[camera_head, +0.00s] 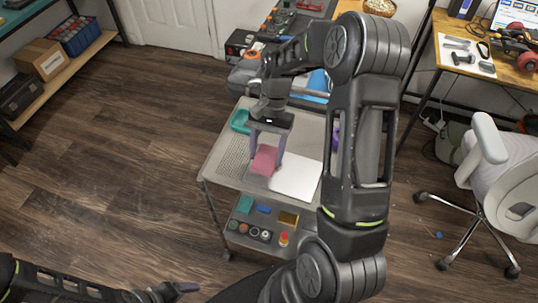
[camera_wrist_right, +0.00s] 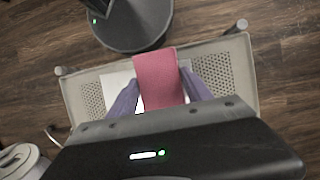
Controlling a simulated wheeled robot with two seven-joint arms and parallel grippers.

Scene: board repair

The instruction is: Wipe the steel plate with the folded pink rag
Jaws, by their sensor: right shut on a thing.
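The folded pink rag (camera_head: 264,160) hangs between the purple fingers of my right gripper (camera_head: 266,150), which is shut on it. In the right wrist view the rag (camera_wrist_right: 160,78) also shows between the two fingers (camera_wrist_right: 160,92). The pale steel plate (camera_head: 298,180) lies on the grey cart top; the rag is at its upper left corner in the head view. In the wrist view the rag hides part of the plate (camera_wrist_right: 118,80). I cannot tell whether the rag touches it. My left gripper (camera_head: 180,288) is low at the bottom edge, away from the cart; its jaw opening is unclear.
The cart top (camera_head: 222,172) has perforated areas and a teal tray (camera_head: 240,122) at its back left. Its lower shelf holds small boxes and several round items. An office chair (camera_head: 500,165) stands to the right. Open wooden floor (camera_head: 110,150) lies to the left.

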